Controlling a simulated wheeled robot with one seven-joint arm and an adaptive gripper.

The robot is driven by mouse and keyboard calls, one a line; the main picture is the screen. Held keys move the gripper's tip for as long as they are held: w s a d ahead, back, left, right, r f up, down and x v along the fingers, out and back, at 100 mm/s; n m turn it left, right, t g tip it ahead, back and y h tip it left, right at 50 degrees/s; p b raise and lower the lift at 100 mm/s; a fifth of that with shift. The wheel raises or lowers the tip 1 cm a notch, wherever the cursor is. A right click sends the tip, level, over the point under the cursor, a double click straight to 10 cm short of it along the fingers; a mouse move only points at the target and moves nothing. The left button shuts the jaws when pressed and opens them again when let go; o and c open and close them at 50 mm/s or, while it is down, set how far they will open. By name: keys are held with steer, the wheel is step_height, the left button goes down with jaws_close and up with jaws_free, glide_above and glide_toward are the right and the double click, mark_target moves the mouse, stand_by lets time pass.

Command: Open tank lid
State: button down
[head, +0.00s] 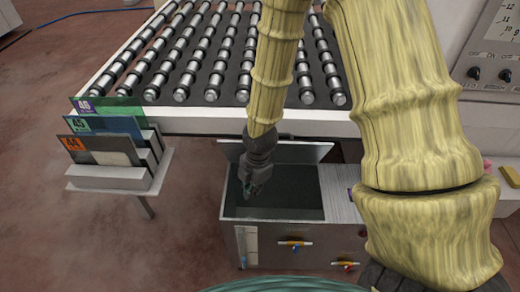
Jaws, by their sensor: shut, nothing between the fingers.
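The tank (262,240) is a grey metal box below the front of the roller table. Its top is open and shows a dark greenish inside. The grey lid (304,152) stands raised along the tank's back edge, tilted up, partly hidden by my arm. My gripper (252,192) is shut and empty. It points down over the left part of the opening, in front of the raised lid. I cannot tell from this view whether it is above the rim or below it, or whether it touches the lid.
The roller table (240,121) stands directly behind the tank. A control panel (492,65) with knobs is at right. Small valves (295,244) are on the tank's front. A green coil (285,286) lies at the bottom edge.

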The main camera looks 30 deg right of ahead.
steer(key=w+d+r+n+t+h+b, duration=0.1)
steer(key=w+d+r+n, duration=0.2)
steer(key=r+n, duration=0.25)
steer(key=w+d+r+n+h, duration=0.1)
steer(key=w+d+r+n, duration=0.25)
steer(key=r, duration=0.35)
step_height(320, 180, down, 10)
steer(key=shift+w+d+r+p, duration=0.35)
steer(key=shift+w+r, duration=0.05)
steer(key=shift+w, duration=0.25)
steer(key=shift+w+d+r+p, duration=0.3)
steer(key=shift+w+r+p, duration=0.05)
steer(key=shift+w, duration=0.3)
steer(key=shift+w+d+r+p, duration=0.35)
steer(key=shift+w+r, duration=0.05)
steer(key=shift+w, duration=0.25)
